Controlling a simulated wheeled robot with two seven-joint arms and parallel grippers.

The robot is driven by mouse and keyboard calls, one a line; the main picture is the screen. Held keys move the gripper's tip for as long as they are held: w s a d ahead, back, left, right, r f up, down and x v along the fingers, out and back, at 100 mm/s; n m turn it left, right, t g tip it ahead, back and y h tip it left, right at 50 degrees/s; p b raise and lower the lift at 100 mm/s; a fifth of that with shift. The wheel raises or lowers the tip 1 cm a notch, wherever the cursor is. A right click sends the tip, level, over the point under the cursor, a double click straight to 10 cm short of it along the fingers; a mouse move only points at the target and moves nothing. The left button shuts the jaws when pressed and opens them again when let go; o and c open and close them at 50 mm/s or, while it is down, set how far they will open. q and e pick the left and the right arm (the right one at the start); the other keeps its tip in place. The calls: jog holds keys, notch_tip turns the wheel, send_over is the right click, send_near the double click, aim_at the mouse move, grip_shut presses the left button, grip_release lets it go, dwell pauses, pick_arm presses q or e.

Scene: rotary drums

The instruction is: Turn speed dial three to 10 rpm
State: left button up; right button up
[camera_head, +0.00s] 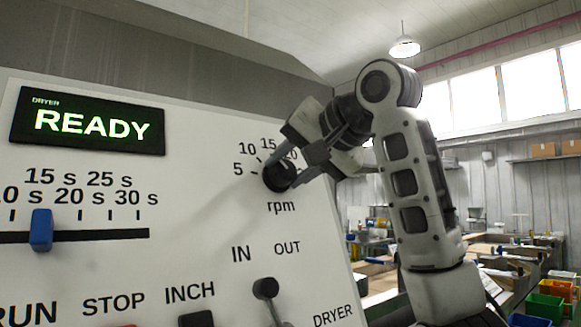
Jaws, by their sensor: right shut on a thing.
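The rpm speed dial (277,178) is a round black knob on the white panel, with the marks 5, 10 and 15 readable around it and "rpm" below. My right gripper (284,166) comes in from the right and is shut on the dial, with its fingers on either side of the knob. The fingers and wrist hide the marks on the right side of the scale. The dial's pointer cannot be made out clearly. My left gripper is not in view.
The white panel (200,215) also bears a lit READY display (88,122), a blue slider (41,230) on a seconds scale, an IN/OUT lever (266,289) below the dial, and a black INCH button (196,318). Workbenches and bins stand behind at the right.

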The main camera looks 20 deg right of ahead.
jog(key=shift+r, duration=0.1)
jog(key=o, duration=1)
jog(key=shift+s+d, duration=0.15)
jog(key=shift+s, duration=0.15)
pick_arm(q)
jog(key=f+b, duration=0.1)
jog(key=b, duration=0.1)
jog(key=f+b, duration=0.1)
jog(key=b, duration=0.1)
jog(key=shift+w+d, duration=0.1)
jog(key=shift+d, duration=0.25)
pick_arm(e)
jog(key=v, duration=1.5)
jog(key=shift+s+d, duration=0.1)
jog(key=shift+s, duration=0.1)
